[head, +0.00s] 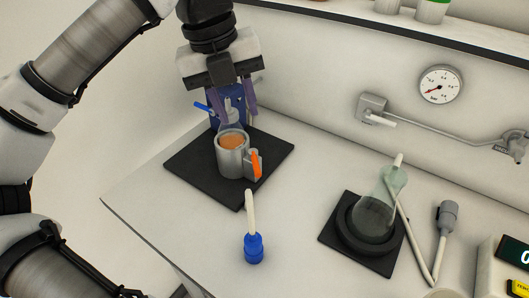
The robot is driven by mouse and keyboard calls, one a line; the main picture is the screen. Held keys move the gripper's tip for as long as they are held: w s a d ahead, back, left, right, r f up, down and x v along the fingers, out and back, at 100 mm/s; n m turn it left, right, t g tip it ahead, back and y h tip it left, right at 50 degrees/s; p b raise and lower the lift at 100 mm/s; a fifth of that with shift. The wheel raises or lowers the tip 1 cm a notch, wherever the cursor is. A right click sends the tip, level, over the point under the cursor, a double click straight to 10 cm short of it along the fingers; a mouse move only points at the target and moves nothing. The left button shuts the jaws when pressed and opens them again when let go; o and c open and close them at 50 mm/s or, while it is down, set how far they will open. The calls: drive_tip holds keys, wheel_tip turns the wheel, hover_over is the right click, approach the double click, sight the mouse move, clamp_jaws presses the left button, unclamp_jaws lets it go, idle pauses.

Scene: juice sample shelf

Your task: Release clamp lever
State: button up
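My gripper (237,113) points down with two purple fingers spread apart. It hangs over a black base plate (186,160). A dark blue upright piece (239,103) shows behind and between the fingers. A small bright blue lever (203,107) sticks out to the left of the left finger. Below the fingertips stands a grey metal cup (231,159) with orange-brown contents, and clear glassware (230,125) rises just behind it. An orange lever (256,164) stands upright on a block at the cup's right side, apart from the fingers. I cannot tell whether the fingers touch anything.
A blue-based piece with a pale stem (254,247) stands on the counter in front. A glass flask (375,219) sits in a black ring at right, with a grey probe (446,217) beside it. A wall arm (440,131) and gauge (440,85) are behind.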

sight(256, 168)
drive_tip(key=p+x, duration=0.2)
drive_tip(key=x, duration=1.1)
drive_tip(key=shift+f, duration=0.45)
clamp_jaws()
